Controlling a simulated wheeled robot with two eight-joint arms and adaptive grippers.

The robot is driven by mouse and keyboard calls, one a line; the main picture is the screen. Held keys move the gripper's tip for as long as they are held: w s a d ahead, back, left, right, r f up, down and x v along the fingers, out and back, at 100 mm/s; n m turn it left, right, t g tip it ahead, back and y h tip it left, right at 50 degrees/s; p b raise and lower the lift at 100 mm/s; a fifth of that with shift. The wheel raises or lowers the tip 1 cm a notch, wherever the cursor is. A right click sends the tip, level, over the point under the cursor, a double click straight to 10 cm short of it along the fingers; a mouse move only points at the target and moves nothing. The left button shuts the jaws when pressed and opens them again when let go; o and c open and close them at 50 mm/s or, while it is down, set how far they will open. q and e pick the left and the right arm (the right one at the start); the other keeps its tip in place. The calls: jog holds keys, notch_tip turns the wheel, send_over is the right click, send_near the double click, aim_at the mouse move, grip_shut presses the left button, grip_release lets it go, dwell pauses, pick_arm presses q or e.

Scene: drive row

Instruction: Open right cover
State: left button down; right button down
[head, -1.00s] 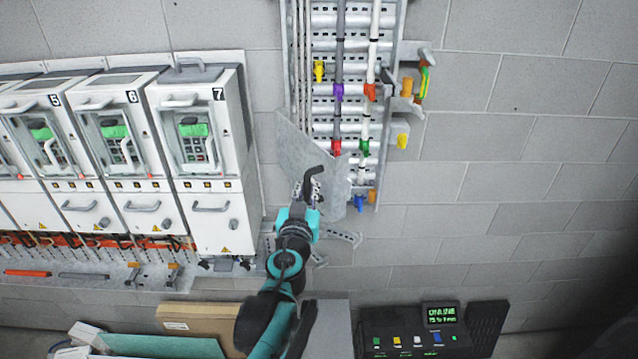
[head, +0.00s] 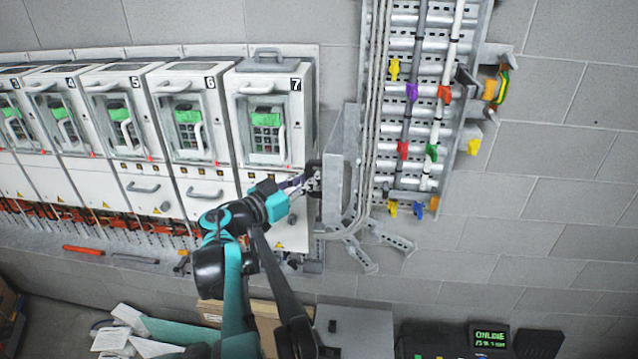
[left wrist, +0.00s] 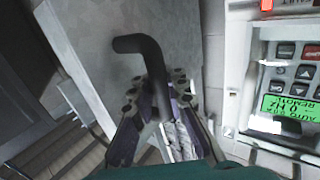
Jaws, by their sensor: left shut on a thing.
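The cover is a grey metal panel (head: 342,172) between drive unit 7 (head: 268,120) and the cable ladder (head: 420,120). In the head view it stands out from the wall, turned nearly edge-on. Its bent black handle (left wrist: 146,58) shows clearly in the left wrist view, in front of the grey panel face (left wrist: 95,35). My left gripper (head: 304,186) is at the cover's left side. In the left wrist view its fingers (left wrist: 158,100) are closed around the handle's lower part. My right gripper is out of view.
Unit 7's keypad and display (left wrist: 290,95) are close on the right of the left wrist view. Coloured cable clamps run along the ladder. Perforated brackets (head: 360,245) lie below the cover. Boxes and a control console with a green display (head: 490,338) are at the bottom.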

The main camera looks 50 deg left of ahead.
pick_arm(q)
jog(key=shift+s+a, duration=0.15)
jog(key=shift+a, duration=0.1)
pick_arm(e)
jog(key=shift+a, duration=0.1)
pick_arm(q)
jog(key=c, duration=1.5)
grip_release()
jog(key=shift+s, duration=0.1)
jog(key=shift+s+r, duration=0.1)
jog(key=shift+s, duration=0.15)
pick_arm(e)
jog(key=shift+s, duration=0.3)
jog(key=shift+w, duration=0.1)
pick_arm(q)
jog(key=s, duration=1.2)
jog(key=shift+d, duration=0.4)
